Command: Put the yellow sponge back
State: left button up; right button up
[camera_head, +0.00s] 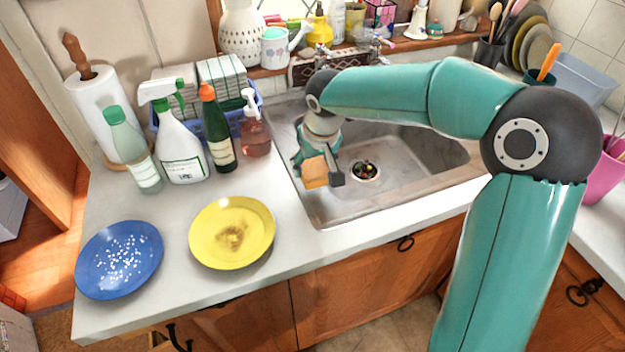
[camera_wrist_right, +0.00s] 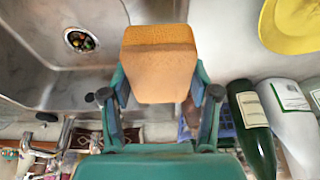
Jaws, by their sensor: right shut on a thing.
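A yellow-orange sponge (camera_head: 315,172) is held by my right gripper (camera_head: 325,168) above the left edge of the sink. In the right wrist view the sponge (camera_wrist_right: 158,65) sits between the two fingers of the right gripper (camera_wrist_right: 158,97), which are shut on it. The sponge hides part of what lies behind it. My left gripper is not in view.
The steel sink (camera_head: 408,165) lies under and right of the gripper. A yellow plate (camera_head: 211,217) with a brown stain and a blue plate (camera_head: 101,250) with white bits lie on the counter. Several bottles, including a green one (camera_head: 217,140), stand by a blue basket (camera_head: 191,127).

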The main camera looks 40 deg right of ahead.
aim_at(313, 191)
jog(key=shift+f, duration=2.6)
jog(key=shift+f, duration=0.15)
jog(key=o, duration=1)
jog(key=v, duration=1.2)
